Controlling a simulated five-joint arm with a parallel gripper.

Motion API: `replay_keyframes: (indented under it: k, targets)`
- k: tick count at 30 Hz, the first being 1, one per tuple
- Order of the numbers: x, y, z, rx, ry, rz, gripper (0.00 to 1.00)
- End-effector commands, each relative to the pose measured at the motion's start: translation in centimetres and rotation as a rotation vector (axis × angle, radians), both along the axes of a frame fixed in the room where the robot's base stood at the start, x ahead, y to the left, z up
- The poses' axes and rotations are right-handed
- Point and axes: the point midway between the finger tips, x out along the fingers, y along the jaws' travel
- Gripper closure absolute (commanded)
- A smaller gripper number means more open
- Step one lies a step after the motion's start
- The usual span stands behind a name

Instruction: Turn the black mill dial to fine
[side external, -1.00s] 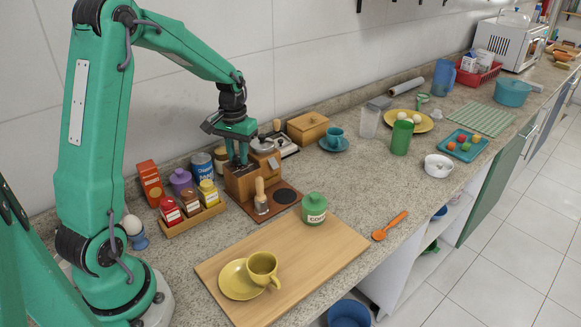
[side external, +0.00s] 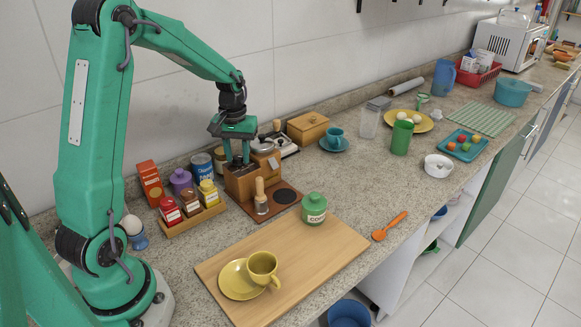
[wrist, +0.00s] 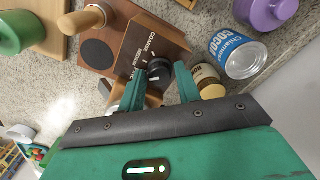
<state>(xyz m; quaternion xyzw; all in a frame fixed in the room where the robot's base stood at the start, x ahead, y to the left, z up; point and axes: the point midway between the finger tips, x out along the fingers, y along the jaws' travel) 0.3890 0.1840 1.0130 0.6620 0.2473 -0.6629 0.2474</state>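The black mill dial (wrist: 159,73) sits on the brown front panel of the wooden mill (wrist: 165,38) and carries a white mark. White words, COARSE among them, are printed on the panel beside it. My gripper (wrist: 160,76) points at the panel with one finger on each side of the dial. The fingers are apart and very close to the dial; I cannot tell whether they press on it.
A spice rack (side external: 196,216) with several jars and a blue tin (side external: 202,166) stand left of the mill. A wood-handled tamper (side external: 261,200) and a green jar (side external: 314,208) stand in front. The cutting board (side external: 320,252) holds a yellow cup and saucer.

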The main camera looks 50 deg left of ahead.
Motion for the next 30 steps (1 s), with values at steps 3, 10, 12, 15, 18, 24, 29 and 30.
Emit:
replay_keyframes:
  k: [3, 10, 12, 15, 18, 24, 29, 30]
  targets:
    - [0.0, 0.0, 0.0, 0.001, -0.001, -0.001, 0.54]
    - [0.0, 0.0, 0.0, 0.001, -0.001, -0.001, 0.54]
    - [0.0, 0.0, 0.1, 0.001, -0.002, -0.001, 0.54]
    - [0.1, 0.0, 0.5, 0.001, -0.003, -0.001, 0.54]
    - [0.1, 0.0, 1.3, 0.001, -0.003, -0.001, 0.54]
    - [0.1, 0.1, 3.7, 0.003, -0.004, -0.001, 0.54]
    - [0.1, 0.0, 5.8, 0.003, -0.004, -0.001, 0.54]
    - [0.1, 0.0, 6.2, 0.001, -0.003, -0.001, 0.54]
